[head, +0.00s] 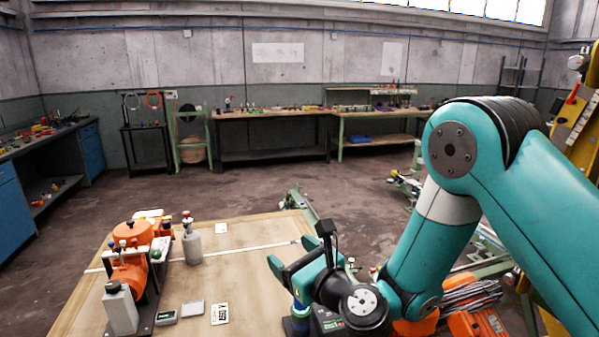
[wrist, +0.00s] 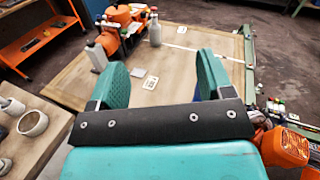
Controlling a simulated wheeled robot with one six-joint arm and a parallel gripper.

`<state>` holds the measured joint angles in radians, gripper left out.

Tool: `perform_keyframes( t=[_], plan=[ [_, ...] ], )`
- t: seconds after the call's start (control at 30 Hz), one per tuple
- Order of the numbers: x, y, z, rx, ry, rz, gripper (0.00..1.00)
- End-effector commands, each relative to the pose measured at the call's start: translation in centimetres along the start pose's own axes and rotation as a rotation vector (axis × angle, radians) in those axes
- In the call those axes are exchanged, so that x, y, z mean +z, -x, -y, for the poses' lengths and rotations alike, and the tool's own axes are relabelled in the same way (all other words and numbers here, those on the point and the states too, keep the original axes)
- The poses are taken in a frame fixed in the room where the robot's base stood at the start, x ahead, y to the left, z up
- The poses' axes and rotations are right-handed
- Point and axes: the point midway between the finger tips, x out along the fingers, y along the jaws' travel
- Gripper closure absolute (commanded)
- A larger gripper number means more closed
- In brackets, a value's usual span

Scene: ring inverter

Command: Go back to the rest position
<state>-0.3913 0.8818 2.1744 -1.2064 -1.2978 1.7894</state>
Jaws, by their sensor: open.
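My gripper (head: 299,258) is teal with dark parts and hangs over the right side of the wooden table (head: 245,270) in the head view. In the wrist view its two teal fingers (wrist: 162,82) are wide apart with nothing between them. Through the gap the table top and a small white printed card (wrist: 150,83) show, well beyond the fingertips. My teal arm fills the right of the head view, bent at the elbow.
An orange machine (head: 130,278) and a grey bottle (head: 192,243) stand on the table's left. A printed card (head: 220,314) lies near the front. A blue object (head: 299,311) stands under my gripper. At lower left in the wrist view are grey cups (wrist: 32,122).

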Motion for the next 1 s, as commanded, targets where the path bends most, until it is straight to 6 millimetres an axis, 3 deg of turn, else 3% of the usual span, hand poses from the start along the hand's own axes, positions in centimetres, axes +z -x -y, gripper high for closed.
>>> perform_keyframes(
  t=[0.37,0.57,0.67,0.8,1.0],
  plan=[
    [2.8,1.8,-3.1,0.276,0.485,0.035,0.27],
    [3.6,5.7,-5.5,0.530,0.961,0.085,0.27],
    [2.8,9.5,-6.5,0.725,1.298,0.124,0.27],
    [0.6,16.6,-6.4,1.045,1.742,0.190,0.27],
    [-2.3,26.2,-4.8,1.480,2.091,0.307,0.27]
  ],
)
